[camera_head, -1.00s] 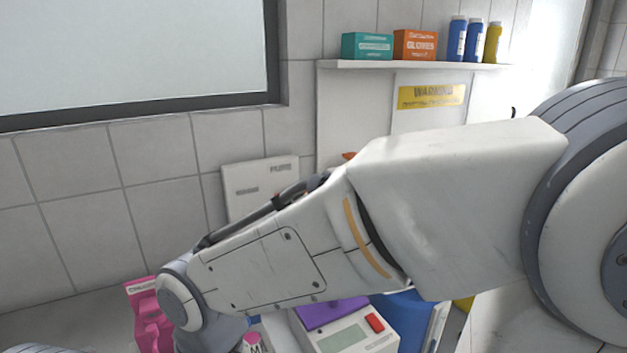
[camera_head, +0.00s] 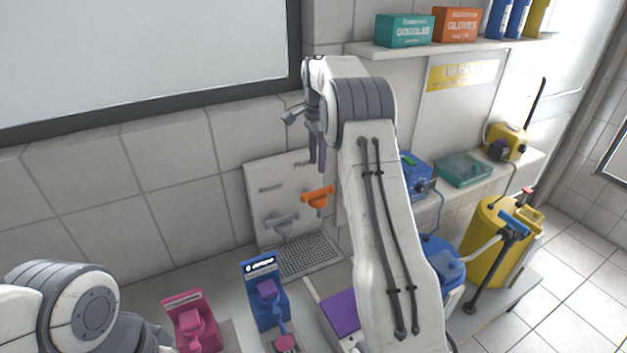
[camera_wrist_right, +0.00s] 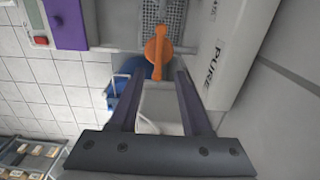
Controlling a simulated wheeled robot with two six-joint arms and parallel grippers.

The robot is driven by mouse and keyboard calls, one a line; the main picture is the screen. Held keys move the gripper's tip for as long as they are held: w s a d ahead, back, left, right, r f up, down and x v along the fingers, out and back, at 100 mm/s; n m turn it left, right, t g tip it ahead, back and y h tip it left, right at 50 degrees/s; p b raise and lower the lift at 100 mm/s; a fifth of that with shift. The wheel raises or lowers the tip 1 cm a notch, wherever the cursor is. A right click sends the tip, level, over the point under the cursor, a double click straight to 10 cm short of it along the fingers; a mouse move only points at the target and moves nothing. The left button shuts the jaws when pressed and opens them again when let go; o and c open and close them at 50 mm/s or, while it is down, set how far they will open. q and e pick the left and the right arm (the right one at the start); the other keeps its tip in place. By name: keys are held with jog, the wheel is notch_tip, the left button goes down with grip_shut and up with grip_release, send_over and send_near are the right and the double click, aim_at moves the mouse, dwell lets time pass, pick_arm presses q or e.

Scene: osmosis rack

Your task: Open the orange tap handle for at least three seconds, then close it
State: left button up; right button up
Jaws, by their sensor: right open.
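The orange tap handle (camera_head: 318,198) sits on the upright white dispenser panel (camera_head: 262,183), to the right of a grey tap handle (camera_head: 282,222). My right gripper (camera_head: 317,160) hangs in front of the panel, just above the orange handle in the head view. Its two dark fingers are apart and empty.
A drip grate (camera_head: 305,256) lies below the taps. A blue stand (camera_head: 262,290), a pink stand (camera_head: 190,318) and a purple pad (camera_head: 341,312) are in front. A shelf (camera_head: 440,48) with boxes is above right. A yellow container (camera_head: 490,245) stands at far right.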

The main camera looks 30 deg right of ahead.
aim_at(318, 190)
notch_tip(318, 190, down, 10)
jog(key=p, duration=0.2)
jog(key=shift+s+r+p, duration=0.15)
jog(key=shift+r+p, duration=0.05)
jog(key=shift+p, duration=0.1)
grip_shut()
